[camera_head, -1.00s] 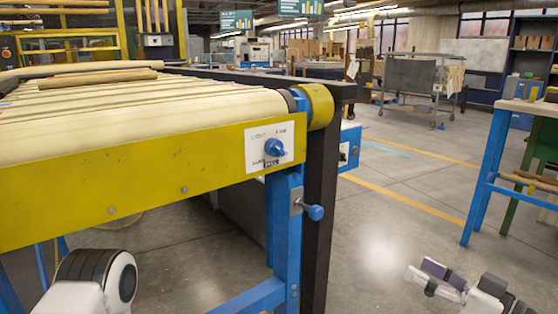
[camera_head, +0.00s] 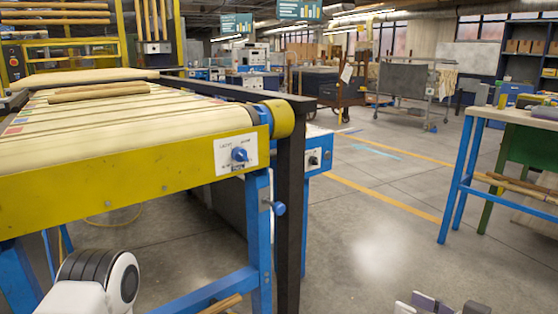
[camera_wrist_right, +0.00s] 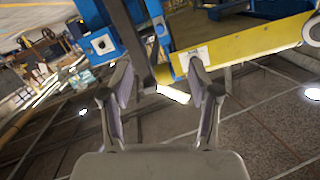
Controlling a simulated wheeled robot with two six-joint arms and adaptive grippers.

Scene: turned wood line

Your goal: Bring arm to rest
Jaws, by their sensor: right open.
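My right gripper (camera_head: 424,302) is at the bottom right edge of the head view, mostly cut off. In the right wrist view, its two fingers (camera_wrist_right: 162,92) are spread apart with nothing between them. Behind them, the yellow conveyor side (camera_wrist_right: 250,42) and a blue housing (camera_wrist_right: 108,38) appear at a slant, apart from the fingers. My left arm shows as a white and dark joint at the lower left of the head view; its gripper is out of view.
The yellow-sided conveyor (camera_head: 120,178) fills the left, with turned wood pieces (camera_head: 98,92) on its belt. A blue knob (camera_head: 240,155) sits on its end panel. A blue-legged workbench (camera_head: 470,172) stands at right. The concrete floor (camera_head: 375,235) between them is open.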

